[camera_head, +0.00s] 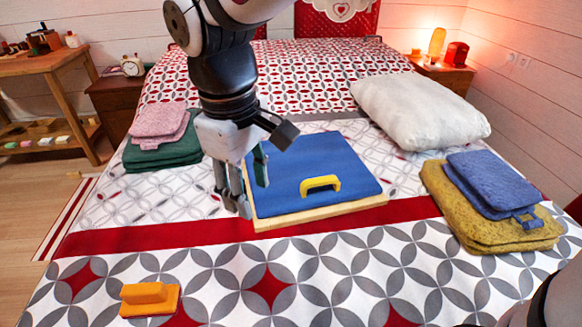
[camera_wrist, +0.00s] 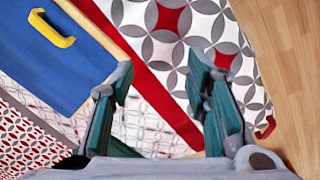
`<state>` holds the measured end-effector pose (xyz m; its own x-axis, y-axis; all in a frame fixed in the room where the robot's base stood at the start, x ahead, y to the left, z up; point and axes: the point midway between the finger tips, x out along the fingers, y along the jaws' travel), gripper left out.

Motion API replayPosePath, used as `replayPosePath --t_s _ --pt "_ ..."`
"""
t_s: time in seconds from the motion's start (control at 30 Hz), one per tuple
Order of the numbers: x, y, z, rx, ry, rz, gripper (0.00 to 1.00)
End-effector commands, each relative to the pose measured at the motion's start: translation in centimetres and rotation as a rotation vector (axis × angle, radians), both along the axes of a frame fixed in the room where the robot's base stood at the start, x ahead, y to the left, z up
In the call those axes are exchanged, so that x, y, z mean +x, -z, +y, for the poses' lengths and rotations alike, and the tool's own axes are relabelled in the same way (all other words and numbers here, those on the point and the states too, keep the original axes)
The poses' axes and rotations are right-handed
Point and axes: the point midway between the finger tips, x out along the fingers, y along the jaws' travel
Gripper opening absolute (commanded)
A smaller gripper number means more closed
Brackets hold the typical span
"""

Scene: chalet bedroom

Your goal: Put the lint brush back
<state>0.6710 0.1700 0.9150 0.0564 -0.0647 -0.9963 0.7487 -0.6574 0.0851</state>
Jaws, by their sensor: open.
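An orange block with a raised grip (camera_head: 150,299), which looks like the lint brush, lies on the patterned bedspread at the front left of the head view. I cannot make it out in the wrist view. My gripper (camera_head: 243,209) hangs over the bed, at the left edge of a wooden case with a blue top (camera_head: 315,160) and a yellow handle (camera_head: 320,185). The gripper is open and empty, its fingers (camera_wrist: 165,105) pointing down and apart. The case also shows at the upper left of the wrist view (camera_wrist: 55,65). The brush is nearer the camera than the gripper.
Folded pink and green cloths (camera_head: 165,150) lie at the left. A white pillow (camera_head: 420,110) and folded blue and mustard cloths (camera_head: 490,205) lie at the right. The front bedspread around the brush is clear. A small red piece (camera_wrist: 267,127) near the bed edge is unclear.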

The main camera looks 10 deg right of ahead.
Motion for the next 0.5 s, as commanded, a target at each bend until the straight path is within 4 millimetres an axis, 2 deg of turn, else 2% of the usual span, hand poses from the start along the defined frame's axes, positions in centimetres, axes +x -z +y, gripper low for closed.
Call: replayPosePath --t_s 0.03,0.2,0.33,0.5 --pt "-1.2 -1.0 -2.6 0.004 0.077 -0.011 0.43" --pt "-6.2 -2.7 -9.6 0.017 0.328 -0.024 0.43" --pt "-10.9 -2.9 -13.5 0.038 0.517 -0.029 0.43" --pt "-16.3 -1.9 -16.4 0.071 0.722 -0.032 0.43"
